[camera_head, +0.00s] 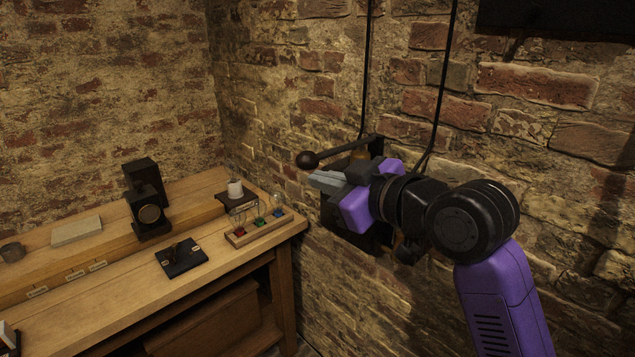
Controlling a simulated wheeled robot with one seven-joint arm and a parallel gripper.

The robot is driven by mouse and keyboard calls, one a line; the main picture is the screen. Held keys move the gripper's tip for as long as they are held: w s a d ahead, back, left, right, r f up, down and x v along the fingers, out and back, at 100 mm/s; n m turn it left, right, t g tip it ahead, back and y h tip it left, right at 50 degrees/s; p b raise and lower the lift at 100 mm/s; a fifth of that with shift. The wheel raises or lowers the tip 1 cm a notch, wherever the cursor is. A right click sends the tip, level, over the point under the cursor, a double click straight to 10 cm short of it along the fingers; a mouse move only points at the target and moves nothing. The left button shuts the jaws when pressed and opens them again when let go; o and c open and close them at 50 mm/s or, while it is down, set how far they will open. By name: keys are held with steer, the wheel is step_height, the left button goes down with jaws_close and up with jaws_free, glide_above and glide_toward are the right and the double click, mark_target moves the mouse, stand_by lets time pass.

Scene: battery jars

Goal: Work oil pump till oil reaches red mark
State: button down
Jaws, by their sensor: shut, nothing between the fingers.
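A black lever (345,151) with a round dark knob (307,159) sticks out to the left from a dark wall-mounted unit (340,217) on the right brick wall. It looks like the oil pump's handle, but I cannot be sure. My gripper (318,181) is shut and empty, its grey fingers pointing left just below the lever and knob. I cannot tell whether the fingers touch the lever. My gripper and wrist hide most of the unit. A bit of brass (358,155) shows behind the lever. I can make out no oil level or red mark.
A wooden bench (130,303) fills the left, its corner close to the unit. Two cables (367,60) run down the wall.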

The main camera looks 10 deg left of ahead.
steer(key=v, duration=0.7)
steer(key=shift+a+r, duration=0.15)
stand_by(0.7)
